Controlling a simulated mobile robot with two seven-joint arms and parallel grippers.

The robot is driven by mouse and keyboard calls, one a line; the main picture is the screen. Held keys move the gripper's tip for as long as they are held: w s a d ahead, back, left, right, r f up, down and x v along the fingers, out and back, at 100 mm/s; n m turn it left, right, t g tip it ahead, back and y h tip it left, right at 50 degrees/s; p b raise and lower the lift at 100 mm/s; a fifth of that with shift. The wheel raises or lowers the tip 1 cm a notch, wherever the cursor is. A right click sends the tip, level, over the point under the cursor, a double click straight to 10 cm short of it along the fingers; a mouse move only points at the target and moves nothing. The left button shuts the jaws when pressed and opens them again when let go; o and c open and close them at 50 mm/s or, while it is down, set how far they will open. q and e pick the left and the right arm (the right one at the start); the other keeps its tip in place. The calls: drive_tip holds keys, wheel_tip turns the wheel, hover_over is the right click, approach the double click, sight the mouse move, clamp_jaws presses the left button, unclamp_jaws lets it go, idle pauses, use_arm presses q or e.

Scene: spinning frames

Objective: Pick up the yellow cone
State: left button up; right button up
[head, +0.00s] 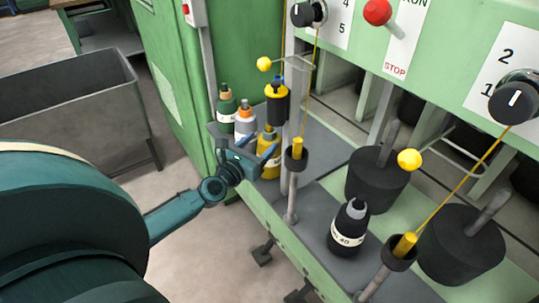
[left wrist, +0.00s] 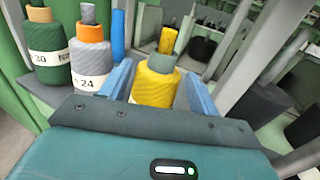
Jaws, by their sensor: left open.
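The yellow cone (head: 268,163) is a yarn cone with a grey-green tip and a pale label, upright on the machine's grey shelf. In the left wrist view the yellow cone (left wrist: 157,86) stands ahead of the palm, in the gap between the blue fingers. My left gripper (head: 246,150) is open, reaching in from the left at the cone's height; one finger partly covers the cone in the head view. It also shows in the left wrist view (left wrist: 158,72), with a finger on each side of the cone. Contact cannot be told. My right gripper is not in view.
A green cone (head: 227,108) and a grey-white cone (head: 245,122) stand close behind and left. A metal post (head: 291,190) with a black cup rises right of the yellow cone. A black cone (head: 348,228) stands further right. A grey bin (head: 75,105) is at left.

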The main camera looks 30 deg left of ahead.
sight(265, 139)
use_arm(q)
drive_tip(key=w, duration=0.5)
drive_tip(key=shift+d, duration=0.1)
drive_tip(key=shift+f, duration=0.1)
clamp_jaws()
idle(0.5)
